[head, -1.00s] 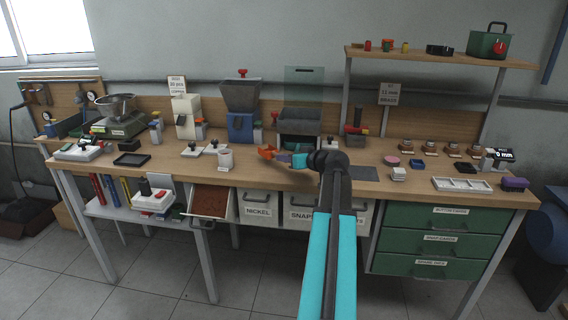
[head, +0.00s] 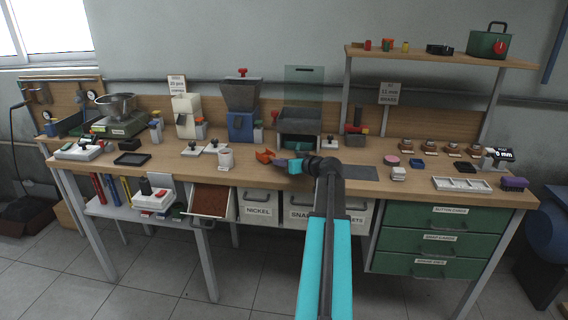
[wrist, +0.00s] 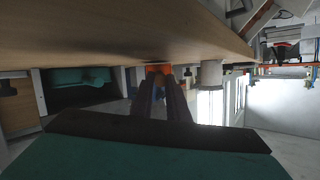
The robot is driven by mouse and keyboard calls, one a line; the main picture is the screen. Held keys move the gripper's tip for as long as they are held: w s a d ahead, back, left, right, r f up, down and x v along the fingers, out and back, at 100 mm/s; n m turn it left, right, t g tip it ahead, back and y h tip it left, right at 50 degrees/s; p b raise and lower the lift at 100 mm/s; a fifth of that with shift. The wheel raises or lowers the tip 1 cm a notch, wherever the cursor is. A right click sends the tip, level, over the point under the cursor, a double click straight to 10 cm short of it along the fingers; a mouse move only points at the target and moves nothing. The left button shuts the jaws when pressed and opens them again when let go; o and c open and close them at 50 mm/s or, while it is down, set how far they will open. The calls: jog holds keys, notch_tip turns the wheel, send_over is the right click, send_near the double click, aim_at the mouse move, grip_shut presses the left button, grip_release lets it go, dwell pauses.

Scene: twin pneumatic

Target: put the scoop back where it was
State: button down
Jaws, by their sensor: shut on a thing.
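The orange scoop (head: 265,156) is over the middle of the workbench, right of a white mug. My gripper (head: 279,162) is shut on it, with the scoop pointing left. In the wrist view the scoop (wrist: 158,70) shows as an orange patch at the tips of my gripper (wrist: 163,82). The wrist view is upside down, with the wooden bench top along its upper part. I cannot tell whether the scoop touches the bench. My gripper hides part of the scoop.
The white mug (head: 226,158) stands close left of the scoop. An open drawer with brown contents (head: 211,201) juts out below the bench edge. A blue hopper machine (head: 241,125) and a grey press-like machine (head: 299,125) stand behind. A dark mat (head: 357,172) lies to the right.

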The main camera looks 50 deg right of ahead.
jog(key=shift+f, duration=0.25)
jog(key=shift+f, duration=0.1)
jog(key=c, duration=1.7)
grip_release()
jog(key=b+v, duration=0.1)
jog(key=v, duration=1.1)
jog(key=shift+s, duration=0.15)
